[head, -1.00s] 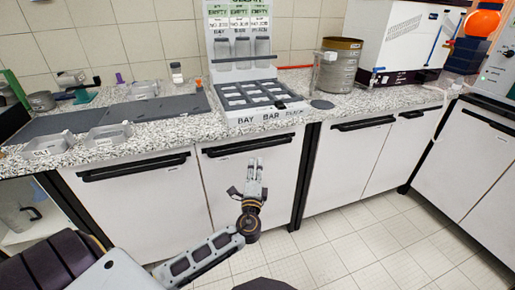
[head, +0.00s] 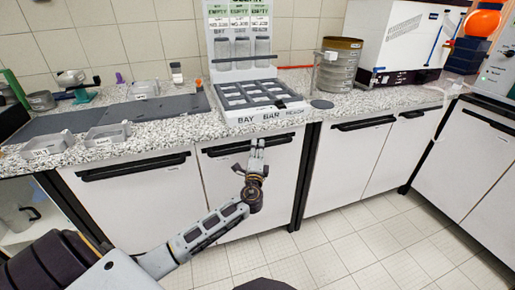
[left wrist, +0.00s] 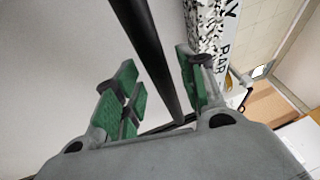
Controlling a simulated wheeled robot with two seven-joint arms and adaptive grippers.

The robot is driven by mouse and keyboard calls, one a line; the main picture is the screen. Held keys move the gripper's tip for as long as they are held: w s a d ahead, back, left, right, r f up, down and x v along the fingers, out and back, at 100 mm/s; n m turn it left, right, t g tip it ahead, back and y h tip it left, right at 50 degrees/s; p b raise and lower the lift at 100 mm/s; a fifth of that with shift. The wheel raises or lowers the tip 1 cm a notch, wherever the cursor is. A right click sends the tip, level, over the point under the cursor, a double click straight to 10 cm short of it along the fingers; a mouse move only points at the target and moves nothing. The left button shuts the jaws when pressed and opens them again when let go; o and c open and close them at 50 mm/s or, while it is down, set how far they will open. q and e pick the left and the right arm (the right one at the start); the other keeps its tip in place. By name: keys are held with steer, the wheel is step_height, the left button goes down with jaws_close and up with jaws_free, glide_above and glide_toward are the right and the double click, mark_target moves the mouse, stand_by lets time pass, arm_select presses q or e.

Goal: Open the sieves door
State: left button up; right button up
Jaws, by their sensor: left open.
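A white cabinet door (head: 225,195) with a black bar handle (head: 225,149) is below the counter, in front of my left arm. No sieves label can be read on any door. My left gripper (head: 257,144) is at the right part of this handle, fingers pointing up. In the left wrist view, the black handle bar (left wrist: 152,45) runs between the open green-padded fingers of the gripper (left wrist: 158,78), with space visible on its left side. The door looks shut. My right gripper is not in view.
Other white doors with black handles stand left (head: 130,200) and right (head: 345,165). The granite counter (head: 180,130) above carries a labelled rack (head: 270,118), a sieve stack (head: 338,72) and small trays. The tiled floor (head: 340,240) is clear.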

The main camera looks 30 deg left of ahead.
arm_select(q)
steer(key=shift+w+a+r, duration=0.15)
steer(key=shift+w+a, duration=0.15)
steer(key=shift+w, duration=0.3)
jaws_close()
